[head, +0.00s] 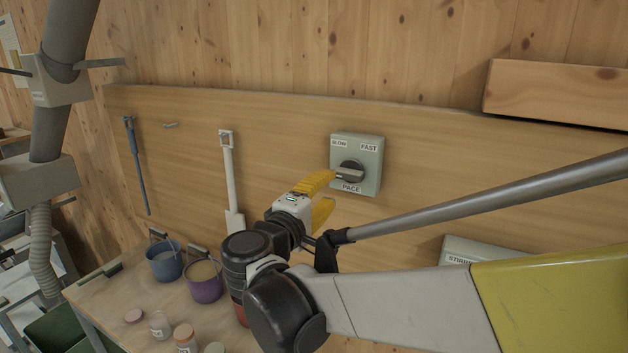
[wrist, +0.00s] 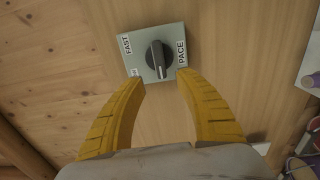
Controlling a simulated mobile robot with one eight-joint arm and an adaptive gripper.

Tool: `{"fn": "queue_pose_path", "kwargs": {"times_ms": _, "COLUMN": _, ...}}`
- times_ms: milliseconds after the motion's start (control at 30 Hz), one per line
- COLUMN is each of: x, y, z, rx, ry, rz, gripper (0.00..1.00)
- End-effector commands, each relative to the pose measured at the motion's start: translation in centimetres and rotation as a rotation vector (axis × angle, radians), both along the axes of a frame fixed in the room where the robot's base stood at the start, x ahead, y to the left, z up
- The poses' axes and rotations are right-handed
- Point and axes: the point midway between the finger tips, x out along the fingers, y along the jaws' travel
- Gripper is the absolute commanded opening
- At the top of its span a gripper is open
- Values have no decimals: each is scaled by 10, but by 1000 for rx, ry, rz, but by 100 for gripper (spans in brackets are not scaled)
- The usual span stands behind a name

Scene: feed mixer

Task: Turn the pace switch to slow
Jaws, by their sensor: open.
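The pace switch (head: 351,171) is a dark round knob with a raised grip bar, on a pale grey-green box (head: 370,181) on the wall board. SLOW is printed at the box's upper left, FAST at its upper right and PACE below the knob. The bar lies roughly level in the head view; I cannot tell which end is the pointer. The knob also shows in the wrist view (wrist: 157,59). My gripper (head: 331,189) has yellow fingers, open and empty. In the wrist view its fingertips (wrist: 158,78) appear at the box's near edge; contact is unclear.
A white paddle (head: 229,175) and a blue tool (head: 136,165) hang left on the board. Below, a bench holds a blue bucket (head: 165,263), a purple bucket (head: 204,282) and small jars. Another grey box (head: 470,248) is partly hidden by my arm. A wooden beam (head: 560,93) juts out upper right.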

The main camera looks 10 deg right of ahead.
Motion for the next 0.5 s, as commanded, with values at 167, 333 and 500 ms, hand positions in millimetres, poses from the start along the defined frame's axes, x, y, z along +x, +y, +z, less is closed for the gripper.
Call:
{"fn": "queue_pose_path", "kwargs": {"times_ms": 167, "x": -19, "y": 15, "z": 0, "rx": 0, "ry": 0, "rz": 1, "gripper": 40}}
{"fn": "queue_pose_path", "kwargs": {"times_ms": 333, "x": -24, "y": 19, "z": 0, "rx": 0, "ry": 0, "rz": 0, "gripper": 40}}
{"fn": "queue_pose_path", "kwargs": {"times_ms": 500, "x": -24, "y": 18, "z": 0, "rx": 0, "ry": 0, "rz": 0, "gripper": 40}}
